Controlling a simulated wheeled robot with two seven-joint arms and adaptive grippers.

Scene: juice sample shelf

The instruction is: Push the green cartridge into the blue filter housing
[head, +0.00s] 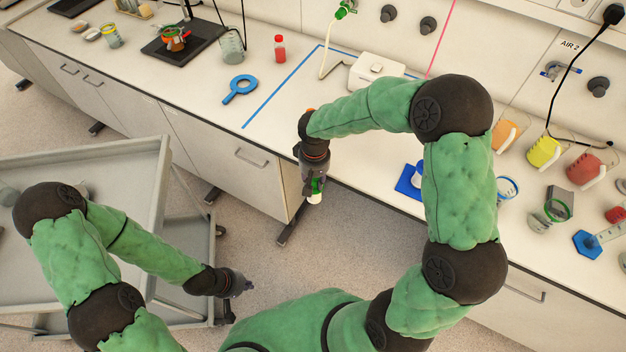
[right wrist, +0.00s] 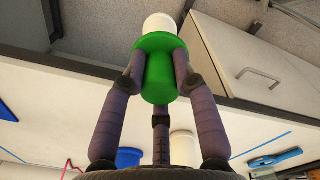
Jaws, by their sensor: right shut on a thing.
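My right gripper (head: 315,185) is shut on the green cartridge (head: 318,186), which has a white end (head: 315,198). It holds it in the air in front of the counter edge. In the right wrist view the fingers (right wrist: 158,75) close around the green body (right wrist: 158,85), and the white end (right wrist: 160,24) points away.
The counter (head: 290,105) carries a blue ring tool (head: 240,88), a red-capped bottle (head: 279,47), a white box (head: 376,70) and several coloured containers at right. A grey cart (head: 100,165) stands at left. Blue tape marks a mostly clear area.

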